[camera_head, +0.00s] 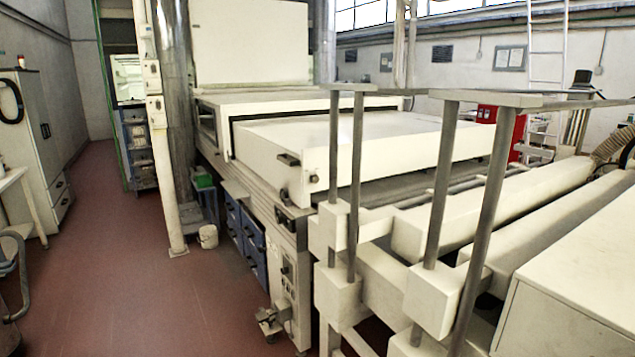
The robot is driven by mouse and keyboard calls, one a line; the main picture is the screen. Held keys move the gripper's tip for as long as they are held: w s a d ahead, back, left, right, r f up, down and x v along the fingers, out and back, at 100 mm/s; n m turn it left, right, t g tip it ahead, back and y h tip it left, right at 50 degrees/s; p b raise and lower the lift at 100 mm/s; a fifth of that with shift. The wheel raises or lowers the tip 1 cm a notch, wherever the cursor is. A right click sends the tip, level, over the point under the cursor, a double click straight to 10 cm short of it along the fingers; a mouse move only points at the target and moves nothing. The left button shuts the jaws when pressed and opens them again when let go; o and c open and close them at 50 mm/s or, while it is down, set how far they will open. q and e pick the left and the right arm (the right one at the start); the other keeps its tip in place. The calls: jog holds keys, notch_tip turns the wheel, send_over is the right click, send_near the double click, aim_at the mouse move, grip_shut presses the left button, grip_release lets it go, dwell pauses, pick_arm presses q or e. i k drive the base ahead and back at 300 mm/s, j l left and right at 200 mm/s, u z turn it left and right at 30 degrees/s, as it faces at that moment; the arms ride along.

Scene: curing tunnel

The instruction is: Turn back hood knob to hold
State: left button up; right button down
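A long white machine stands in the middle, with a flat white hood (370,140) on top. A dark handle-like fitting (288,159) sits on the hood's near left side. A small dark round fitting (313,178) sits at its front corner. I cannot tell which fitting, if either, is the back hood knob, and no setting can be read. A second white housing (275,105) lies behind the hood. Neither of my grippers is in view.
Upright metal posts and white beams (530,210) fill the right foreground. The red-brown floor (130,270) is mostly open on the left. A white bucket (208,236) stands beside the machine. A grey cabinet (35,145) lines the left wall.

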aim_at(315, 179)
jog(key=z, duration=0.3)
jog(key=i+j+z, duration=0.1)
jog(key=z, duration=0.25)
jog(key=i+j+z, duration=0.1)
jog(key=j+z, duration=0.25)
jog(key=i+j+z, duration=0.1)
jog(key=z, duration=0.2)
jog(key=i+j+z, duration=0.2)
jog(key=j, duration=0.25)
jog(key=j+z, duration=0.25)
jog(key=j, duration=1)
jog(key=i+j+z, duration=0.1)
jog(key=j, duration=0.75)
